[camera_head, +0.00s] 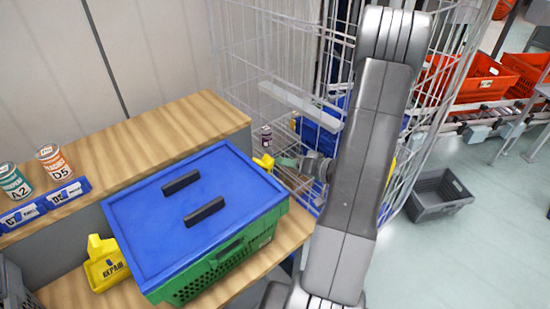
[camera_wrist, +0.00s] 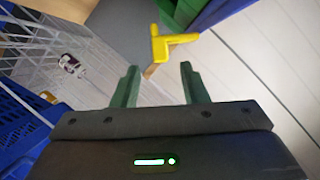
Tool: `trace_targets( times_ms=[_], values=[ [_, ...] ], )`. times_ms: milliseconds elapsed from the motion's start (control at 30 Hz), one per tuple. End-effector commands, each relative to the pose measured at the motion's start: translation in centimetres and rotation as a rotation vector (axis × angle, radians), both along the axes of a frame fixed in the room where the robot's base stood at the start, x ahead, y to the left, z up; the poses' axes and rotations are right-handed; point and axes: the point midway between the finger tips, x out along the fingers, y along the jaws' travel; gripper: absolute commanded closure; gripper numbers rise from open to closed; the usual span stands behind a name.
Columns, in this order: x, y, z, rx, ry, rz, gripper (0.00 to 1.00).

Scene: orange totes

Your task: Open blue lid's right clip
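A green crate (camera_head: 225,268) with a flat blue lid (camera_head: 155,221) stands on a wooden bench. The lid has two black handles. The yellow right clip (camera_head: 264,161) shows at the lid's far right edge, mostly hidden behind the crate. In the wrist view the clip (camera_wrist: 166,45) sticks out beside the blue and green edge. A yellow lettered clip (camera_head: 105,265) hangs outward at the crate's left side. My gripper (camera_head: 284,161) is just right of the right clip. Its green fingers (camera_wrist: 159,76) are apart, with the clip just beyond the tips and nothing between them.
A white wire cage (camera_head: 265,60) stands close behind my gripper, with a small dark can (camera_head: 266,136) near it. Two cans (camera_head: 55,162) and blue label holders (camera_head: 45,205) are on the left shelf. A grey crate (camera_head: 438,195) lies on the open floor at right.

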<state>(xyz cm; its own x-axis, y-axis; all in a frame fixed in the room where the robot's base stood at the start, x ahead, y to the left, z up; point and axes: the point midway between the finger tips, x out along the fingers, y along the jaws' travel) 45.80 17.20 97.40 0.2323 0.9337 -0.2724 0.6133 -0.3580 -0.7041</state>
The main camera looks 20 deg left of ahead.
Motion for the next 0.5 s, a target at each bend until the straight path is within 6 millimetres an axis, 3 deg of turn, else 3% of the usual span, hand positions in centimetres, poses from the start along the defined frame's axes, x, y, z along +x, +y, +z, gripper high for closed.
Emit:
trace_targets(
  times_ms=[200,500],
  values=[
    [0.5,2.6,-0.7,-0.001,0.001,0.004,0.6],
    [1.0,4.1,-1.2,-0.001,0.0,0.0,0.6]
  ],
)
